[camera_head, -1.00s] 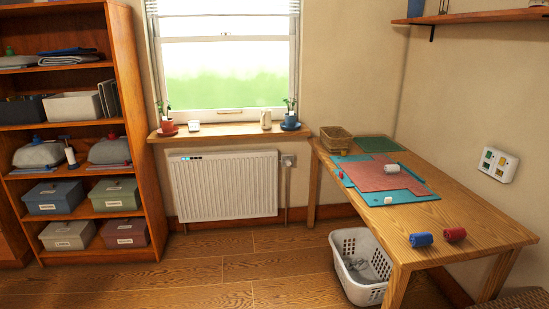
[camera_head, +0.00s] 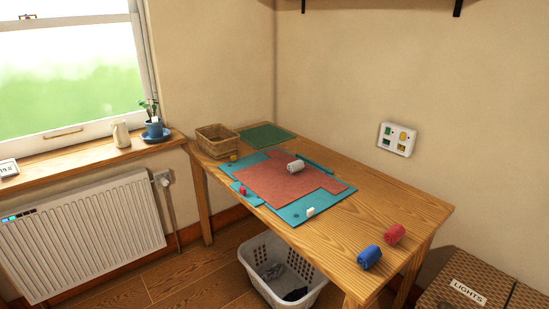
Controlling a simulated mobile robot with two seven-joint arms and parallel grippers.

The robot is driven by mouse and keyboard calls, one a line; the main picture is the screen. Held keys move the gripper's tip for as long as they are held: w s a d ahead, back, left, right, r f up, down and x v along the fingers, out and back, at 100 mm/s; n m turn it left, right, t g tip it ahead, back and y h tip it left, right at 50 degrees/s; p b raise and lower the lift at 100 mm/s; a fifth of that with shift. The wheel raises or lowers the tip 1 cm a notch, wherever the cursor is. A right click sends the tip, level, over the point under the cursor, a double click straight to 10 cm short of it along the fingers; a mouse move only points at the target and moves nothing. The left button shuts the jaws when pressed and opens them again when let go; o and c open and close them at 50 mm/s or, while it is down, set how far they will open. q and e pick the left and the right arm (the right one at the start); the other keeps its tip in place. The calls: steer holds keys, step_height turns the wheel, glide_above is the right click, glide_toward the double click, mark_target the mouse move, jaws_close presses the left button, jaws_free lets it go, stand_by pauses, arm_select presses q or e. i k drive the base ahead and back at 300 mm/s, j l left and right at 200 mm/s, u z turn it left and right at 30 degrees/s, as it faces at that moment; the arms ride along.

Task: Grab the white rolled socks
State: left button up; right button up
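The white rolled socks (camera_head: 295,166) appear as a small pale roll on the red cloth (camera_head: 275,185), which lies over a teal mat (camera_head: 332,203) on the wooden table (camera_head: 335,245). A blue roll (camera_head: 369,257) and a red roll (camera_head: 394,234) lie side by side near the table's front right end. A smaller white item (camera_head: 310,211) lies on the teal mat's near edge; I cannot tell what it is. Neither of my grippers is in view.
A wicker basket (camera_head: 217,141) and a green mat (camera_head: 266,136) are at the table's far end. A white laundry basket (camera_head: 296,292) stands on the floor by the table. A box marked LIGHTS (camera_head: 450,302) is at lower right. A radiator (camera_head: 85,232) is at left.

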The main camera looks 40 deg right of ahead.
mark_target(293, 167)
steer(key=i+z, duration=0.25)
steer(key=i+j+z, duration=0.25)
steer(key=i, duration=0.25)
steer(key=i+j+z, duration=0.2)
steer(key=i, duration=0.15)
